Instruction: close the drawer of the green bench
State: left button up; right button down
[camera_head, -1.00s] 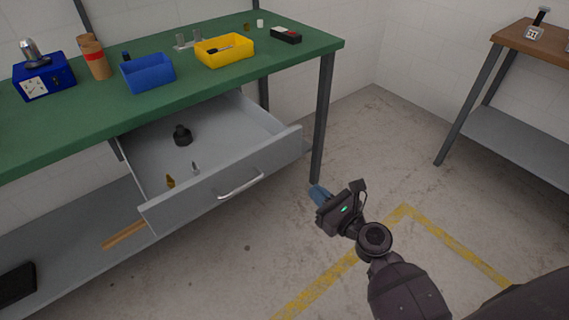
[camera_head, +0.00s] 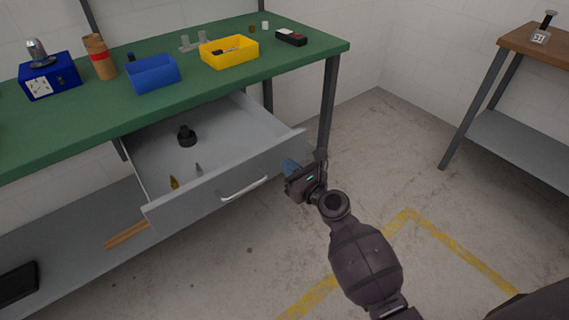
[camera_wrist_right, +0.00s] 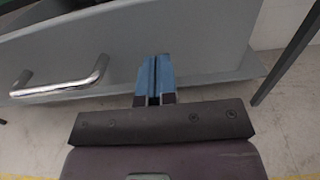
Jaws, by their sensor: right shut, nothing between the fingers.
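The green bench (camera_head: 95,108) has its grey drawer (camera_head: 225,170) pulled open below the top. The drawer's silver bar handle (camera_head: 244,188) is on its front panel and also shows in the right wrist view (camera_wrist_right: 60,88). A black round part (camera_head: 186,136), a small brass piece (camera_head: 174,183) and a small grey piece (camera_head: 198,169) lie in the drawer. My right gripper (camera_head: 290,166) is shut and empty, in front of the right part of the drawer front, right of the handle. In the right wrist view its blue fingers (camera_wrist_right: 155,75) point at the panel; contact cannot be told. My left gripper is not in view.
A bench leg (camera_head: 327,105) stands right of the drawer. The floor in front is clear.

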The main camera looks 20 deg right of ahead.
jog(key=shift+x, duration=0.9)
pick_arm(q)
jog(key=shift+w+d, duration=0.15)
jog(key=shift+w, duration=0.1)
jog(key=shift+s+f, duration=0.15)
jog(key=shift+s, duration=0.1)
